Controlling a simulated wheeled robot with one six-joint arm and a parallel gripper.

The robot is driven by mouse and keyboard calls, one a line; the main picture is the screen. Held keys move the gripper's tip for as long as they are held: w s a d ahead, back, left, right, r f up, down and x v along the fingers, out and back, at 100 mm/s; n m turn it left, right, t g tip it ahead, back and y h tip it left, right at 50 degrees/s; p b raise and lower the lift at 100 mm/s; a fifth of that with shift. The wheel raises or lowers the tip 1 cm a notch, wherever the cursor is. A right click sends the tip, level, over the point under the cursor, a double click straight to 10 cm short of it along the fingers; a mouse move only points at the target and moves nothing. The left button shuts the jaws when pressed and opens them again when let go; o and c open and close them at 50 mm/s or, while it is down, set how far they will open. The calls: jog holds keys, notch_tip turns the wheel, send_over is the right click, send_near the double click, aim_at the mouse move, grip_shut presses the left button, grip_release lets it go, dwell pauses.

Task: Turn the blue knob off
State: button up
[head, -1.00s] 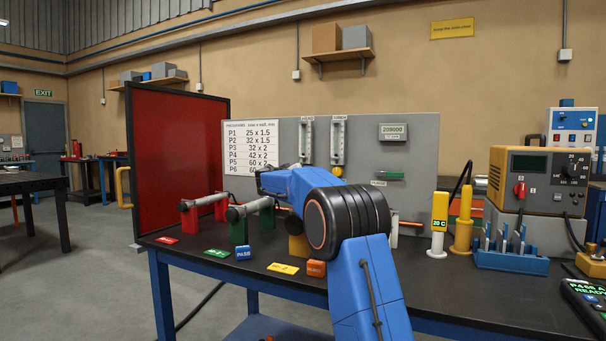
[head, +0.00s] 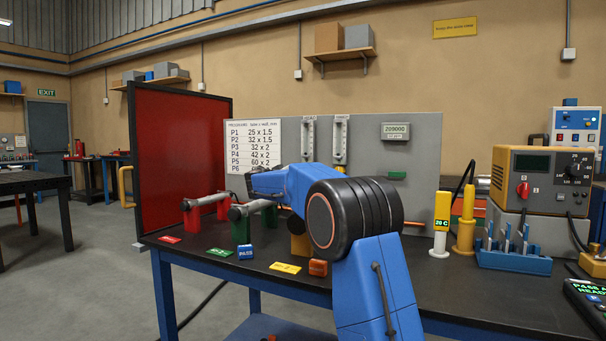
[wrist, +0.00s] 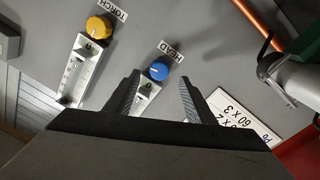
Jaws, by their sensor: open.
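The blue knob (wrist: 159,70) is on the grey panel in the wrist view, beside a label reading HEAD and at the end of a clear flow gauge (wrist: 146,98). My gripper (wrist: 159,78) is open, with one finger on each side of the gauge and the knob just past the fingertips, between their lines. I see no contact, and the depth gap cannot be told. In the head view my blue arm hides the blue knob, and the gripper is hard to make out.
A yellow knob (wrist: 98,27) labelled TORCH is on the neighbouring gauge. The bench (head: 470,290) carries a red-and-green pipe stand on the left and an orange power unit (head: 541,180) on the right. A red screen (head: 180,165) stands at the left end.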

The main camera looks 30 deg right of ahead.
jog(key=v, duration=1.1)
jog(key=shift+s+a, duration=0.1)
jog(key=w+d+m, duration=0.5)
jog(key=w+d, duration=0.5)
jog(key=d, duration=0.4)
jog(key=shift+w+d+r+y, duration=0.25)
jog(key=shift+w+d+y, duration=0.05)
jog(key=shift+w, duration=0.05)
jog(key=shift+c, duration=0.3)
jog(key=c, duration=1)
